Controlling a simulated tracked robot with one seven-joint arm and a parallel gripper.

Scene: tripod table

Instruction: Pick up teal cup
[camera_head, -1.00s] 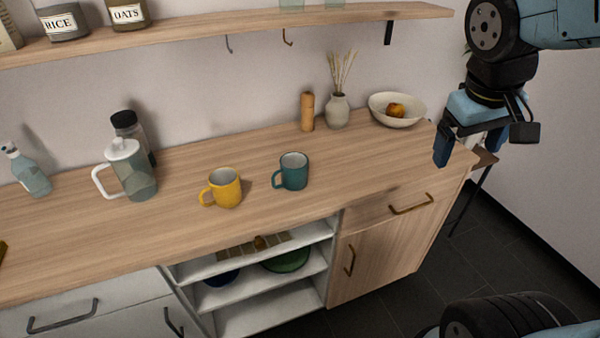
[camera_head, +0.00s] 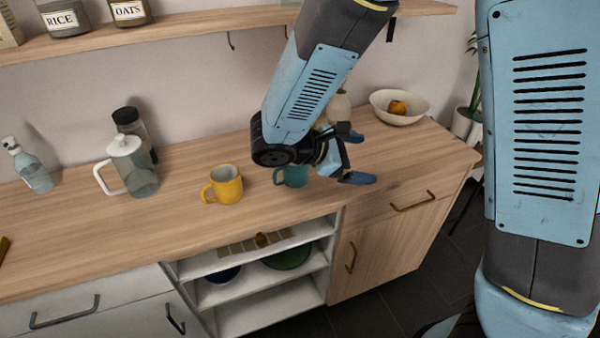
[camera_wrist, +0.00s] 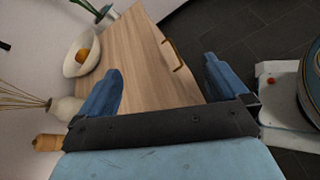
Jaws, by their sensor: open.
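The teal cup (camera_head: 292,178) stands on the wooden counter in the head view, mostly hidden behind my wrist; part of its body and its handle on the left show. My gripper (camera_head: 362,158) is to the right of the cup in that view, with its fingers pointing right, away from the cup. Its fingers are apart and nothing is between them. In the wrist view my gripper (camera_wrist: 160,88) is open over the right end of the counter (camera_wrist: 150,65); the cup does not show there.
A yellow mug (camera_head: 226,186) stands left of the teal cup. A glass pitcher (camera_head: 132,168) and a bottle (camera_head: 32,170) are farther left. A cream bowl with fruit (camera_head: 384,112) is at the back right. A vase (camera_head: 341,106) is partly hidden behind my arm. A shelf (camera_head: 200,30) runs above.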

